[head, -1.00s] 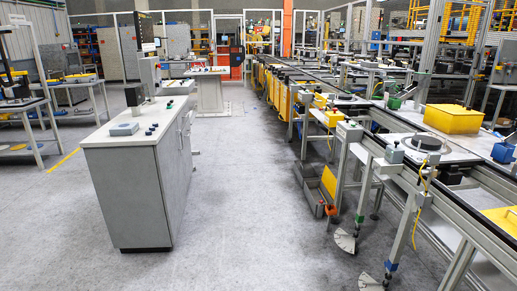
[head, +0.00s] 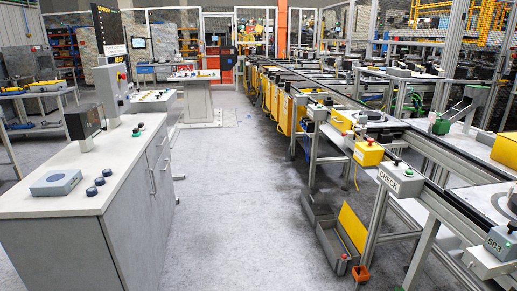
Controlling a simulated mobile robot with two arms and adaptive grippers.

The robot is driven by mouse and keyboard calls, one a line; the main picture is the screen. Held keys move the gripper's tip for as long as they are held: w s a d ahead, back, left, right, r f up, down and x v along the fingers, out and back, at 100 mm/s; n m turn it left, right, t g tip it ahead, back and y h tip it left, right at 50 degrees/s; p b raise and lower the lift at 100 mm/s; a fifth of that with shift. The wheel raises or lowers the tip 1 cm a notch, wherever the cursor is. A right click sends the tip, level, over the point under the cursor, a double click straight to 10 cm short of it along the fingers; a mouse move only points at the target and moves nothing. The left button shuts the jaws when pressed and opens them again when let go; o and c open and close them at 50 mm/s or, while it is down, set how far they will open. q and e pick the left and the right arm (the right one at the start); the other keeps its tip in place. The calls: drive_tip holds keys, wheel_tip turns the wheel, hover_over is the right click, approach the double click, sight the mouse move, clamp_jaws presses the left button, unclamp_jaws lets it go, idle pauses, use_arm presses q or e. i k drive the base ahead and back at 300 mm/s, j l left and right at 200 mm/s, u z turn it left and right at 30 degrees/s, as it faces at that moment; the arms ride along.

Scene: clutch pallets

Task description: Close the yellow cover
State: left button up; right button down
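A flat yellow panel (head: 352,227) stands raised and tilted beside a grey floor-level bin (head: 328,241) under the front of the conveyor line, right of centre. It looks like an open lid on the bin, but the hinge is too small to tell. A yellow box-shaped cover (head: 506,150) sits on the line at the right edge, partly cut off by the frame. I cannot tell which of these is the task's yellow cover. Neither of my grippers shows in the head view.
A grey cabinet (head: 140,221) with a white top stands at the left. The conveyor line (head: 420,140) runs along the right, with a grey CHECK box (head: 400,180) and an orange foot-level part (head: 361,273) near the bin. The grey floor (head: 240,200) between is clear.

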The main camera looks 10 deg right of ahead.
sight(353, 226)
drive_tip(key=i+z, duration=0.1)
drive_tip(key=i, duration=0.95)
drive_tip(key=i+j+z, duration=0.15)
drive_tip(key=i, duration=0.9)
